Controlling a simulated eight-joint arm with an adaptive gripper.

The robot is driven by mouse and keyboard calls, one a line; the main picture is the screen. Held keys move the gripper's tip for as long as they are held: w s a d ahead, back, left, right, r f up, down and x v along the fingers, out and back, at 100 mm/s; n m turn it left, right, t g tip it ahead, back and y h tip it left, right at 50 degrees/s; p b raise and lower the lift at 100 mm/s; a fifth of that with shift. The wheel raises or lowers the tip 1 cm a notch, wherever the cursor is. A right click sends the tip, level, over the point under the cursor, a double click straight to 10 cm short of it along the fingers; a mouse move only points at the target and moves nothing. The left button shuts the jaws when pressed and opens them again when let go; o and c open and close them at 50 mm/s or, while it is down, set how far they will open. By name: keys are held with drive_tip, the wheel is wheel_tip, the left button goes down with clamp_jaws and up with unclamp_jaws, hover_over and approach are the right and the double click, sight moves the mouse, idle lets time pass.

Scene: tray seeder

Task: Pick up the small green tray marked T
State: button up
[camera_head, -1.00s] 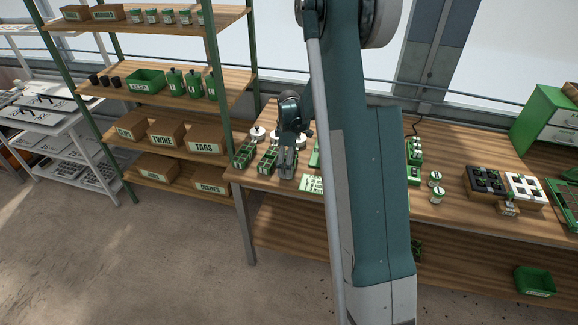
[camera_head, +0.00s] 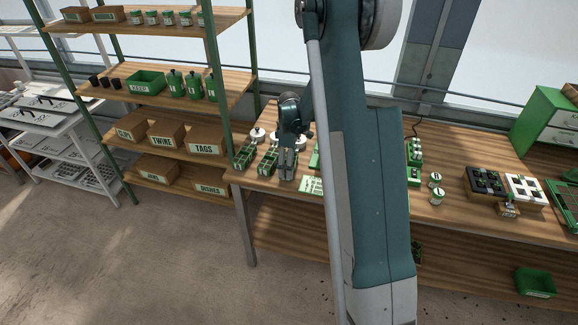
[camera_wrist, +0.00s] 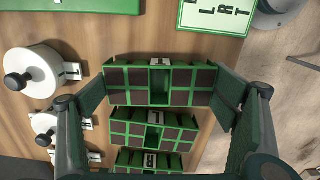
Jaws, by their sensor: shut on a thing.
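My gripper (camera_wrist: 160,88) is shut on a small green tray with dark cells (camera_wrist: 130,86), one finger at each short end. The white label on this tray is seen too steeply to read. In the head view my gripper (camera_head: 287,168) points down at the bench and largely hides the held tray. Two similar green trays stand beside it in a row: one marked L (camera_wrist: 125,128) and one marked R (camera_wrist: 130,160). They also show in the head view, left of my gripper (camera_head: 267,160). I cannot tell whether the held tray is clear of the bench.
White round knobbed pieces (camera_wrist: 35,75) stand close left in the wrist view. A green-edged card with letters (camera_wrist: 215,14) lies beyond the held tray. The wooden bench (camera_head: 455,160) holds jars and dark and white blocks at right. A green-posted shelf (camera_head: 222,90) stands at left.

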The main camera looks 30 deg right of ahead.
wheel_tip(320, 180, up, 10)
idle(0.8)
idle(0.5)
